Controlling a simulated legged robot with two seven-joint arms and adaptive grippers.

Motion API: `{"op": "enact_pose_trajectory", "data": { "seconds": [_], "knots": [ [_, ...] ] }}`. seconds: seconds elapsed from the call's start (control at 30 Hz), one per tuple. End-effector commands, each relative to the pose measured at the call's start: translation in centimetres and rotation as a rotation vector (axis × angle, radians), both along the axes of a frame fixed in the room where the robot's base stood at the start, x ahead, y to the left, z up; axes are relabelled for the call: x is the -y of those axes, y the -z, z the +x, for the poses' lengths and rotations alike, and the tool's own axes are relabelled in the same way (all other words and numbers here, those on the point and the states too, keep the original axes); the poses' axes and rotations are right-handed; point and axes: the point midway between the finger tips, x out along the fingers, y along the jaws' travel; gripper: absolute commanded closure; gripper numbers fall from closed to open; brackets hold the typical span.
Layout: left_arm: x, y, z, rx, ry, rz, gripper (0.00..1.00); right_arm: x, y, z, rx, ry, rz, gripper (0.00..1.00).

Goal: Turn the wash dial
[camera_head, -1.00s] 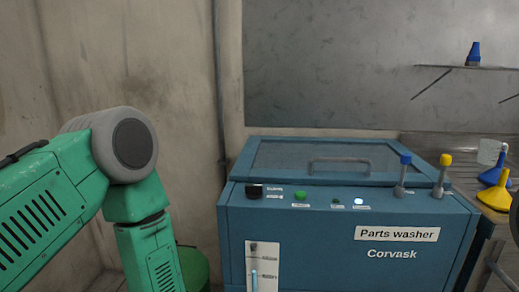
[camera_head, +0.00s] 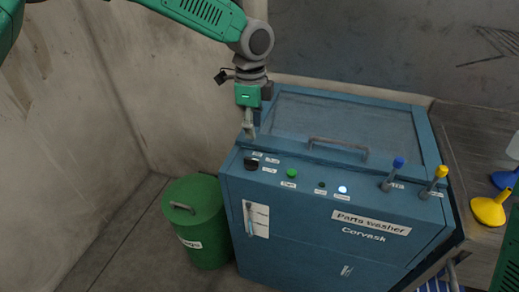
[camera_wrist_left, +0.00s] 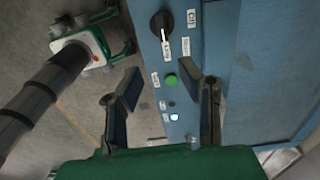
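The dial is a black knob (camera_head: 251,163) at the left end of the blue parts washer's (camera_head: 330,225) control panel, with small white labels around it. It also shows at the top of the left wrist view (camera_wrist_left: 161,24). My left gripper (camera_head: 249,133) points down just behind and above the knob in the head view. In the left wrist view its two fingers (camera_wrist_left: 160,84) are spread with nothing between them, and the knob lies beyond the fingertips, apart from them. The finest label text is too small to read. My right gripper does not show.
On the panel, right of the knob, are a green button (camera_head: 292,174), a lit white lamp (camera_head: 342,190), a blue-topped lever (camera_head: 394,172) and a yellow-topped lever (camera_head: 434,182). A lid handle (camera_head: 338,146) lies behind. A green drum (camera_head: 197,222) stands left; yellow funnel (camera_head: 489,210) right.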

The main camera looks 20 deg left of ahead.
Motion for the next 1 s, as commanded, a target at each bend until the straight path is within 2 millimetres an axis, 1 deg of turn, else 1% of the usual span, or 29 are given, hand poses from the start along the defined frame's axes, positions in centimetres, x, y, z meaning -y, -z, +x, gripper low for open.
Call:
{"op": "enact_pose_trajectory", "data": {
  "seconds": [0.03, 0.07, 0.17, 0.27, 0.47, 0.57, 0.7, 0.83, 0.9, 1.0],
  "knots": [
    [-0.3, -0.9, 0.5, 0.005, 0.013, 0.010, 0.67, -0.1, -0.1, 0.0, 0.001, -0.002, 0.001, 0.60],
    [-0.4, -1.2, 0.6, 0.006, 0.019, 0.016, 0.67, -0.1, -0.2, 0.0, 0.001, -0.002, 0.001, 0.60],
    [-0.2, -0.8, 0.8, 0.004, 0.027, 0.026, 0.67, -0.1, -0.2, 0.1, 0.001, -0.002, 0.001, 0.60],
    [0.5, 0.5, 0.8, 0.002, 0.028, 0.033, 0.67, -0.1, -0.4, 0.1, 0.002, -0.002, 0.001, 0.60],
    [1.3, 4.5, 0.6, 0.002, 0.026, 0.039, 0.67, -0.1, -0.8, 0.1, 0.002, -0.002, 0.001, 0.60],
    [1.2, 6.7, 0.6, 0.003, 0.027, 0.038, 0.67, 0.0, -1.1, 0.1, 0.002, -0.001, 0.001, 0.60],
    [0.5, 9.4, 0.7, 0.004, 0.024, 0.032, 0.67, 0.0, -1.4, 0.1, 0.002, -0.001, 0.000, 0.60],
    [0.0, 11.1, 0.7, 0.006, 0.024, 0.027, 0.67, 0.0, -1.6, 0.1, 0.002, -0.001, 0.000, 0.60],
    [-0.2, 11.7, 0.7, 0.006, 0.023, 0.024, 0.67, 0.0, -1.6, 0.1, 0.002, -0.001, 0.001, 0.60],
    [-0.2, 12.1, 0.8, 0.007, 0.023, 0.025, 0.67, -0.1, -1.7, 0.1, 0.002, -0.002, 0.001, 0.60]
  ]
}}
